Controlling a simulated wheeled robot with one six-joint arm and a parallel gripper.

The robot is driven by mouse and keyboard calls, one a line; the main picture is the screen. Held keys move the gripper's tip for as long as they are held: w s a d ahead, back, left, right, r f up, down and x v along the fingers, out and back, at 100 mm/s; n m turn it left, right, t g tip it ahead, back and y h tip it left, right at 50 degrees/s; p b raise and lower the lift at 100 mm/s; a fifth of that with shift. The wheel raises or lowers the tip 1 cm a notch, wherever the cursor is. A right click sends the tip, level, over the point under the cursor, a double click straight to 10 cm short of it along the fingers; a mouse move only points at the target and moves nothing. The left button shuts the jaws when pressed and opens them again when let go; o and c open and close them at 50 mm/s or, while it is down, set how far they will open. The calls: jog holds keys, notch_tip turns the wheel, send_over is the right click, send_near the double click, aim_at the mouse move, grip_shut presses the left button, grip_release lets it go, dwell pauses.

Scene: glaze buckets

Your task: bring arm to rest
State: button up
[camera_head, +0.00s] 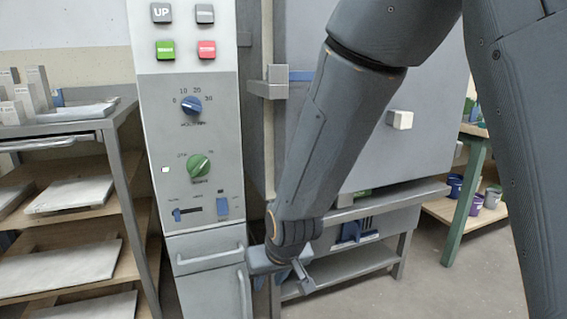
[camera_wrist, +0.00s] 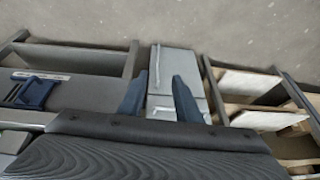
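My arm reaches down and left across the head view, in front of a large grey cabinet (camera_head: 425,125). My gripper (camera_head: 283,276) is low in that view, just right of the lower part of the control panel column (camera_head: 205,215). In the wrist view, my gripper (camera_wrist: 160,76) shows two blue fingers spread apart with nothing between them. The grey column front with a handle (camera_wrist: 156,75) shows beyond the gap. I cannot tell how close the fingers are to it.
A shelf rack with pale boards (camera_head: 70,205) stands at the left. A grey stand (camera_head: 350,262) is below the cabinet. Bare floor (camera_head: 460,275) shows at the lower right.

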jog(key=s+d+r+n+g+h, duration=0.1)
jog(key=s+d+r+g, duration=0.15)
jog(key=s, duration=0.75)
jog(key=s+d+r+n+g+h, duration=0.1)
jog(key=s+r+n+g, duration=0.15)
jog(key=s, duration=0.85)
jog(key=d+r+m+p, duration=0.3)
jog(key=d+r+p, duration=0.6)
jog(key=r+p, duration=0.3)
jog(key=d+r+m+p, duration=0.4)
jog(key=d+r+p, duration=0.6)
jog(key=r+p, duration=0.3)
jog(key=shift+p, duration=0.95)
jog(key=shift+m, duration=0.25)
